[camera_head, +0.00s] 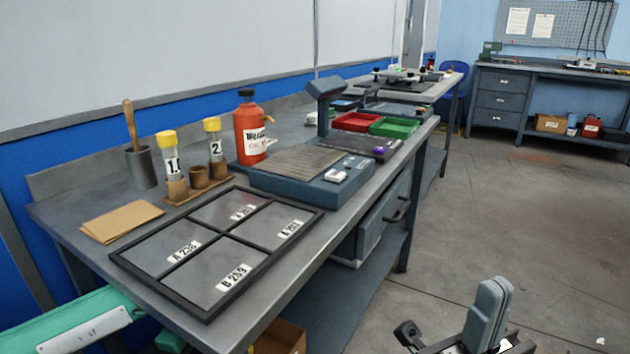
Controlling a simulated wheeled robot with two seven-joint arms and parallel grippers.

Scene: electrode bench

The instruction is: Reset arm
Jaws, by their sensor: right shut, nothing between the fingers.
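My right gripper (490,298) shows at the bottom right of the head view, over the open floor and clear of the bench. Its fingers point up and are together, with nothing between them. The lower part of it is cut off by the frame's bottom edge. My left gripper is not in view.
The grey bench (300,238) runs from lower left to the back. A black four-part tray (262,272) lies at its front, with yellow-capped tubes (171,163), an orange bottle (250,135) and a blue device (325,192) behind. The floor (480,200) at right is free.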

